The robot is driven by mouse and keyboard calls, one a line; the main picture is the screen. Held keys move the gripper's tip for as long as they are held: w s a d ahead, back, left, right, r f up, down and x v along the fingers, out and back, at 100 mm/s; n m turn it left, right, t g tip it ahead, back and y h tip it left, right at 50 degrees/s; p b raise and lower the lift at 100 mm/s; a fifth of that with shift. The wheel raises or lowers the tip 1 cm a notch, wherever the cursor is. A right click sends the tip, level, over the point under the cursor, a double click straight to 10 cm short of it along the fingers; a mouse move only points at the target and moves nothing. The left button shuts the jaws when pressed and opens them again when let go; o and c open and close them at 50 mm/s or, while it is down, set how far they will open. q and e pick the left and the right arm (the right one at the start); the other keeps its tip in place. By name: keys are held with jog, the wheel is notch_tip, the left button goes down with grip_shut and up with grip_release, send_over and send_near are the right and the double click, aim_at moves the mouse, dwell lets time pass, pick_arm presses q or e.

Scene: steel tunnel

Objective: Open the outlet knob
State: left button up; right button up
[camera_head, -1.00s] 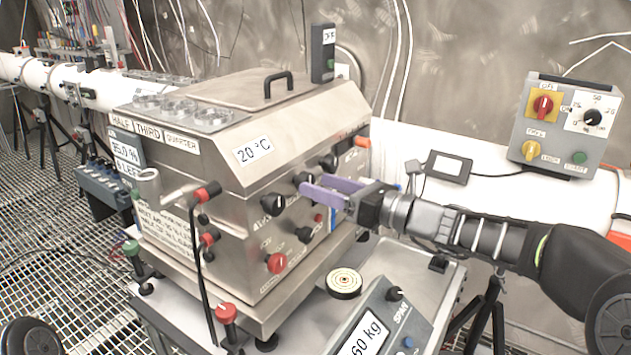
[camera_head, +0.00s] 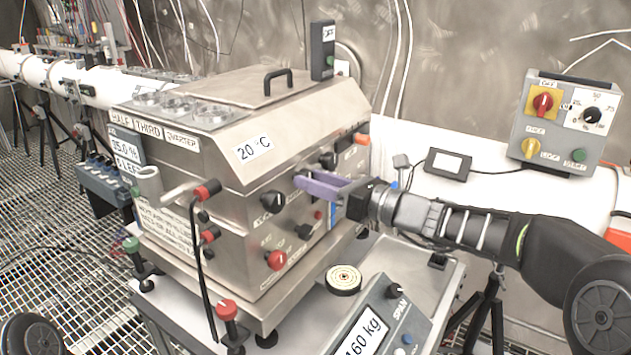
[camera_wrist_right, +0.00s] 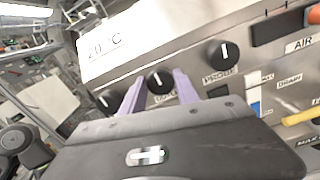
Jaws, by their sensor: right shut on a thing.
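The steel machine (camera_head: 235,170) carries several black knobs on its sloping front side. My right gripper (camera_head: 318,184) has purple fingers and reaches in from the right to this panel. In the right wrist view, its fingers (camera_wrist_right: 160,86) stand on either side of a black knob (camera_wrist_right: 160,79) with a white, roughly upright pointer line, and are shut on it. The label under this knob is partly covered by the fingers, so I cannot read it. In the head view the fingers mostly hide this knob. My left gripper is not in view.
A knob labelled PROBE (camera_wrist_right: 223,54) is to the right of the held one, and another black knob (camera_wrist_right: 106,98) is to the left. A red knob (camera_head: 276,259) is lower on the panel. A scale (camera_head: 375,320) stands in front. A control box (camera_head: 565,125) is at right.

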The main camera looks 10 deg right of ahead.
grip_shut()
jog(key=shift+a+f+n+b, duration=0.1)
jog(key=shift+f+n+b, duration=0.05)
jog(key=shift+n+b, duration=5.2)
jog(key=shift+d+f+n+b, duration=0.1)
jog(key=shift+f+n+b, duration=0.05)
jog(key=shift+n+b, duration=5.2)
jog(key=shift+a+f+n+b, duration=0.1)
jog(key=shift+f+n+b, duration=0.05)
jog(key=shift+n+b, duration=5.2)
jog(key=shift+n+p, duration=0.65)
jog(key=shift+n, duration=0.1)
